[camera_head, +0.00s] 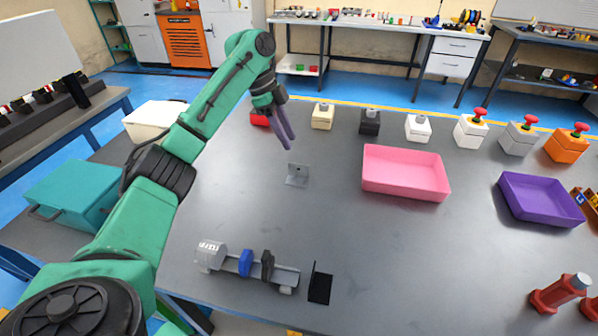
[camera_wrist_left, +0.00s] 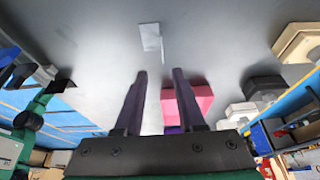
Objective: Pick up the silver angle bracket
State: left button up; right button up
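The silver angle bracket (camera_head: 297,180) lies on the grey table, left of the pink tray, with one leg flat and one standing up. It also shows in the left wrist view (camera_wrist_left: 151,38), ahead of the fingertips. My left gripper (camera_head: 287,144) is above the table, behind and slightly left of the bracket in the head view. Its two purple fingers are apart and empty in the left wrist view (camera_wrist_left: 159,74), and they do not touch the bracket. My right gripper is not in view.
A pink tray (camera_head: 405,189) and a purple tray (camera_head: 540,216) stand to the right. Several button boxes line the back edge, including a black one (camera_head: 370,121). In front are a silver vise-like device (camera_head: 210,255) and a black bracket (camera_head: 320,287). Table around the silver bracket is clear.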

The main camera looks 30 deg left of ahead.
aim_at(299, 166)
pick_arm(q)
jog(key=x, duration=0.7)
jog(key=a+p+x, duration=0.1)
jog(key=x, duration=0.2)
jog(key=shift+w+f, duration=0.1)
jog(key=shift+f, duration=0.25)
grip_shut()
dwell(0.7)
